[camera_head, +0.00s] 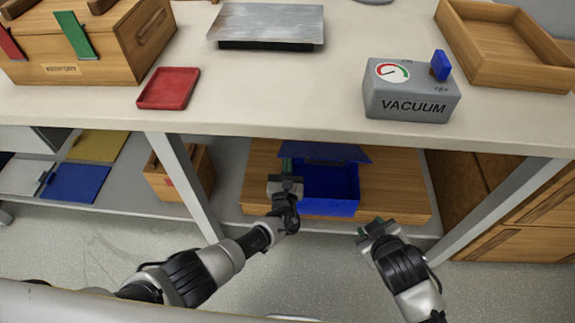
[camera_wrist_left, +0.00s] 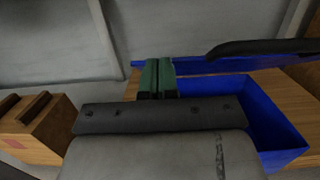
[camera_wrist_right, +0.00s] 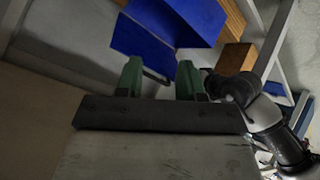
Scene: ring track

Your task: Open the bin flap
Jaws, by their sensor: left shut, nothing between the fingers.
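The blue bin (camera_head: 330,207) stands on a wooden board on the shelf below the table. Its blue flap (camera_head: 325,153) is raised at the back edge, and the inside of the bin shows from above. My left gripper (camera_head: 287,168) is shut and empty at the bin's left side, near the flap's left end. In the left wrist view its green fingers (camera_wrist_left: 157,78) are together, close to the flap (camera_wrist_left: 215,66); contact cannot be told. A dark handle-like bar (camera_wrist_left: 262,47) shows above the flap. My right gripper (camera_head: 372,228) is open and empty in front of the bin, to its right; its parted fingers show in the right wrist view (camera_wrist_right: 159,80).
The tabletop edge (camera_head: 290,132) overhangs the bin. Table legs (camera_head: 183,185) stand to either side. A wooden box (camera_head: 198,172) is left of the bin, a wooden cabinet (camera_head: 530,215) right. A grey vacuum box (camera_head: 412,100) and red tray (camera_head: 169,88) are on top.

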